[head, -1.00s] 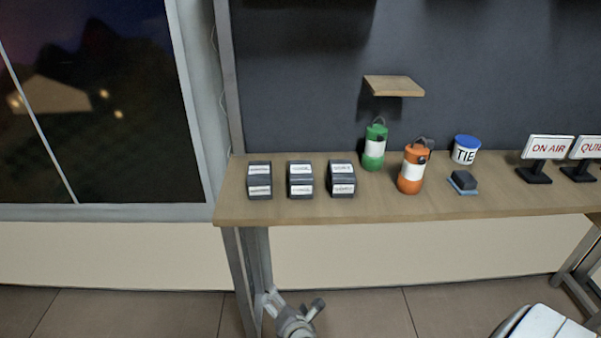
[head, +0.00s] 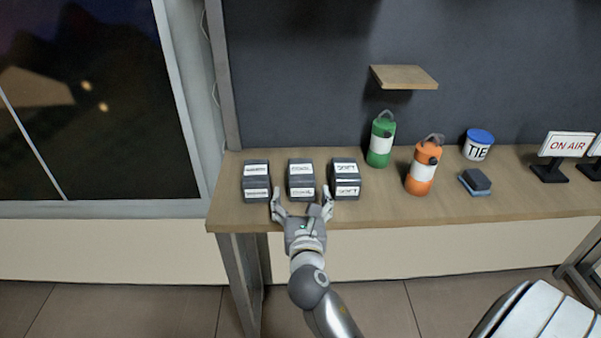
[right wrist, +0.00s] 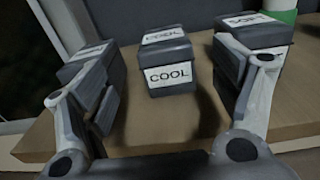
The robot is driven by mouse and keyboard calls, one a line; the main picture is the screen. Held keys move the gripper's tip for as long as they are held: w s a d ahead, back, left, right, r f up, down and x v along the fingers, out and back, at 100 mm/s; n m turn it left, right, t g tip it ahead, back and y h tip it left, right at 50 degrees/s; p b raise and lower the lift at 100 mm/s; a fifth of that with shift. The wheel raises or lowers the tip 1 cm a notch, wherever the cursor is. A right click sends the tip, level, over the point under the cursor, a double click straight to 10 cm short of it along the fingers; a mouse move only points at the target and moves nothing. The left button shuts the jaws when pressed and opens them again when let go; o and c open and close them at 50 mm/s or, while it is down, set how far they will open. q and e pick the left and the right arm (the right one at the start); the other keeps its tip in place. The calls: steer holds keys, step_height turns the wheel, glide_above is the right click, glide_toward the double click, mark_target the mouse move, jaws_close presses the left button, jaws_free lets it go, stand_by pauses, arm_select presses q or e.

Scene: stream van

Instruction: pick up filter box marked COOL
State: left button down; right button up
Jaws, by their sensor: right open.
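The filter box marked COOL (head: 301,174) is a dark grey box with white labels, the middle one of three alike on the wooden bench. The right wrist view shows it (right wrist: 166,76) upright, with COOL readable on its top and front. My right gripper (head: 302,203) is open and empty, just in front of the box. In the right wrist view its fingers (right wrist: 167,98) are spread wide, one on each side of the box and nearer the camera, with no visible contact. My left gripper is not in view.
A similar box (head: 256,180) stands close on the left and one marked SOFT (head: 345,178) close on the right, with narrow gaps. Green (head: 381,140) and orange (head: 422,168) lanterns stand farther right. A wooden shelf (head: 404,76) juts out above the bench (head: 400,210).

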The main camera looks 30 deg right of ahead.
mark_target(301, 169)
steer(key=shift+w+d+r, duration=0.15)
steer(key=shift+w+d, duration=0.2)
steer(key=shift+w, duration=0.15)
steer(key=shift+w+d+r, duration=0.15)
steer(key=shift+w+d, duration=0.15)
steer(key=shift+w, duration=0.2)
steer(key=shift+p+x, duration=0.35)
steer(key=shift+x, duration=0.7)
steer(key=shift+w+d, duration=0.35)
steer(key=shift+w, duration=0.1)
steer(key=p+x, duration=0.1)
steer(key=x, duration=0.3)
steer(key=shift+s+d+f, duration=0.1)
steer(key=shift+w+d, duration=0.35)
steer(key=shift+w, duration=0.15)
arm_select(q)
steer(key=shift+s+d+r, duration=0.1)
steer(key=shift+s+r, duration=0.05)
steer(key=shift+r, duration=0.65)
arm_select(e)
steer(key=shift+c, duration=0.4)
steer(key=c, duration=0.9)
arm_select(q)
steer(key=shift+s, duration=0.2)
arm_select(e)
steer(key=shift+c, duration=0.9)
